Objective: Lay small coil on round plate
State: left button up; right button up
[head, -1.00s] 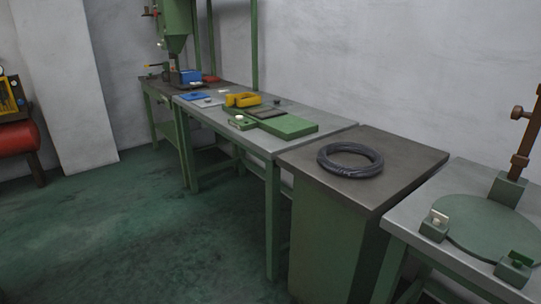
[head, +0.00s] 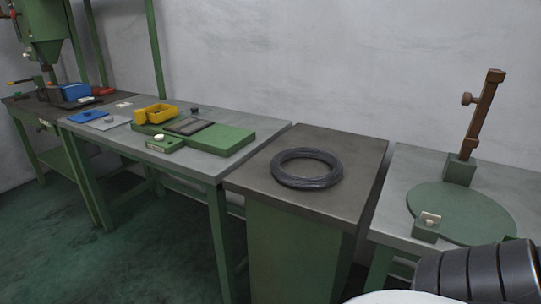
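The small coil (head: 307,168) is a dark ring of wound wire. It lies flat on the dark top of a green cabinet (head: 335,205) in the middle of the head view. The round plate (head: 462,207) is a flat green disc on the grey table at the right. Nothing lies on its visible middle. Its front right edge is hidden by a black ribbed part of my own arm at the lower right. Neither gripper shows in the head view.
A brown upright post (head: 482,115) stands on a green block behind the plate. A small green block with a white switch (head: 428,226) sits at the plate's front edge. The left table (head: 215,165) holds a yellow bin (head: 156,114) and a green fixture (head: 222,141). Green floor lies in front.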

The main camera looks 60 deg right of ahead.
aim_at(460, 210)
jog(key=i, duration=1.35)
jog(key=z, duration=2.3)
